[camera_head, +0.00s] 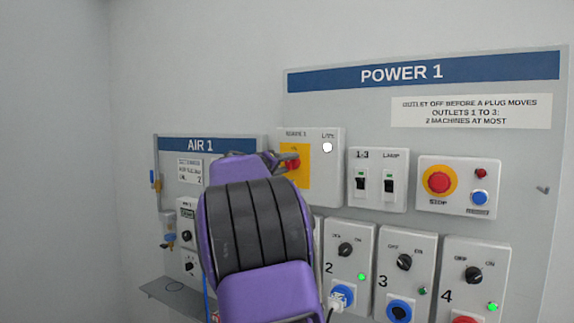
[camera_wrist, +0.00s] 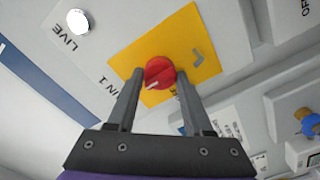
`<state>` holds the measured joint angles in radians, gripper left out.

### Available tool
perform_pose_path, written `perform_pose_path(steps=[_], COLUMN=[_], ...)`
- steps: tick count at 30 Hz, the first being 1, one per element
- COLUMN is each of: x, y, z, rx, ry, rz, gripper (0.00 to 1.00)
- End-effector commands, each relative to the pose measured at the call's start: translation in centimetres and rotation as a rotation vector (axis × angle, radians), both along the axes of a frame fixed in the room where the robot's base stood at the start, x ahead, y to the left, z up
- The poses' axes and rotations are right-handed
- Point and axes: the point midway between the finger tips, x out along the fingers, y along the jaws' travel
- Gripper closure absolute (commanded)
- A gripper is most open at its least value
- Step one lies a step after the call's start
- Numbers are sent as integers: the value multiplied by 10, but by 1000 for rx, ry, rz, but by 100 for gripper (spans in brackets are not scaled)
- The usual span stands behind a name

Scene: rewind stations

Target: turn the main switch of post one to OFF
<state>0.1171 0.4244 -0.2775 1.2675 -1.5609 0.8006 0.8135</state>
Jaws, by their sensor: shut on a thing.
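The main switch is a red rotary knob (camera_wrist: 160,70) on a yellow plate (camera_wrist: 201,42) in the wrist view. In the head view the red knob (camera_head: 293,163) and yellow plate (camera_head: 302,178) sit on the grey box left of the POWER 1 panel's middle. My gripper (camera_wrist: 161,76) has one finger on each side of the knob and is shut on it. A pale mark shows on the knob's face; its ON or OFF setting cannot be read. The white LIVE lamp (camera_head: 327,147) is at the box's upper right and also shows in the wrist view (camera_wrist: 78,21).
Right of the switch box are two breakers (camera_head: 377,181) and a red STOP button (camera_head: 439,180). Below are outlet boxes with black knobs (camera_head: 345,250); outlet 2 has a plug (camera_head: 337,300). The AIR 1 panel (camera_head: 212,146) is at left, partly behind my arm.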

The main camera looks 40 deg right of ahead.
Motion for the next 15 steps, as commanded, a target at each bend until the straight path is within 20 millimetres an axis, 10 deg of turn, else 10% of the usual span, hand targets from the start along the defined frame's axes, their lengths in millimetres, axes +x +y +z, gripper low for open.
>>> perform_pose_path(steps=[15], x=[1], y=[1], z=[0], rx=[-111], ry=[269], rz=[1], gripper=[100])
